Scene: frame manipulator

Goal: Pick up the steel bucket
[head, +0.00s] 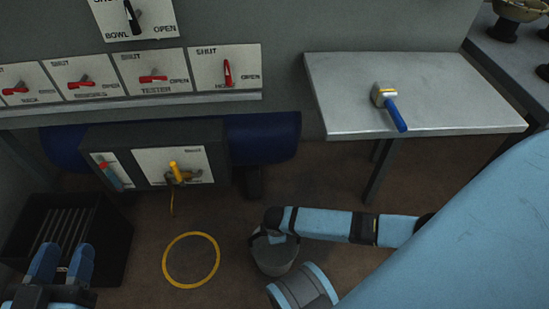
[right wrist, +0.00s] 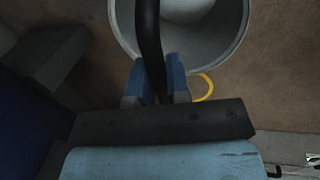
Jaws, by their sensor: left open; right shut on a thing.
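The steel bucket (head: 273,260) is grey and sits low, to the right of the yellow ring on the floor; I cannot tell whether it touches the floor. My right gripper (head: 276,232) is at the bucket's top and partly hides it. In the right wrist view its blue fingers (right wrist: 155,82) are shut on the bucket's dark curved handle, with the bucket's round rim (right wrist: 244,40) beyond them. My left gripper (head: 62,264) is open and empty at the lower left, in front of the black rack.
A yellow ring (head: 165,262) marks the brown floor. A black slatted rack (head: 112,240) stands at the left. A yellow-handled tap (head: 177,172) sticks out from the wall unit. A metal table (head: 450,112) at the right bears a blue-handled brush (head: 396,113). Labelled switches line the wall.

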